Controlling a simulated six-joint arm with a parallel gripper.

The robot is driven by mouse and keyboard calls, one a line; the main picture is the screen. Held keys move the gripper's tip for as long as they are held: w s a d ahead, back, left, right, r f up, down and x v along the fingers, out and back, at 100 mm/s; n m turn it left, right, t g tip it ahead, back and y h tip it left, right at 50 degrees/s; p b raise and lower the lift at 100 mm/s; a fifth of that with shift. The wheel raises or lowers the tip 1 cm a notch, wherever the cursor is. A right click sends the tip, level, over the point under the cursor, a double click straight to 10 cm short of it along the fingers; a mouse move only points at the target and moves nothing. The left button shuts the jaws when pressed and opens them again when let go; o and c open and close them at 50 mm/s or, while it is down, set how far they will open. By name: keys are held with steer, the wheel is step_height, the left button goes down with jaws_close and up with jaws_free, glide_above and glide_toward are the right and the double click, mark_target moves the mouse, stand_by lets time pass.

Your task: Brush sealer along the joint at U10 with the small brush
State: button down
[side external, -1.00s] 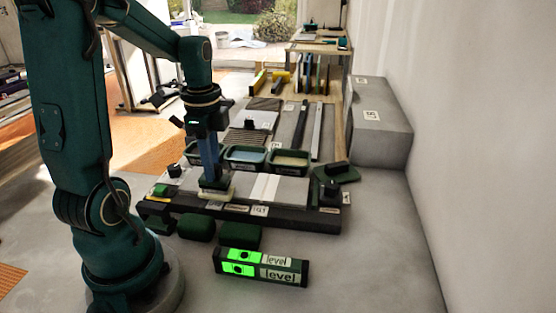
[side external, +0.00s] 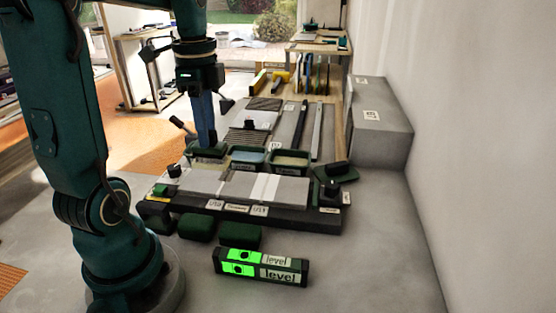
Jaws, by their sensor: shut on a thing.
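My gripper (side external: 204,142) is at the left tray (side external: 192,159), behind the row of tiles. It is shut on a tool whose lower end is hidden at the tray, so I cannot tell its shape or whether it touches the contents. A dark slanted stick (side external: 182,125) shows just left of the fingers; I cannot tell whether it is a handle. I cannot make out the small brush for certain. The tiles (side external: 203,186) lie on a dark base. The label U10 (side external: 215,204) is on the base's front edge, left of the label U11 (side external: 260,210).
A tray with blue contents (side external: 248,166) and one with beige contents (side external: 291,170) stand right of the left tray. A level box (side external: 262,267) with green displays lies in front. A grey block (side external: 378,135) stands by the wall. The floor at right is clear.

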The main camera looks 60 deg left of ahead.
mark_target(212, 164)
stand_by(0.6)
steer(key=shift+f, duration=3.4)
steer(key=shift+f, duration=0.45)
steer(key=shift+w+a, duration=1.55)
steer(key=shift+s+d+f, duration=0.15)
steer(key=shift+s+d, duration=0.8)
steer(key=shift+s+d, duration=0.7)
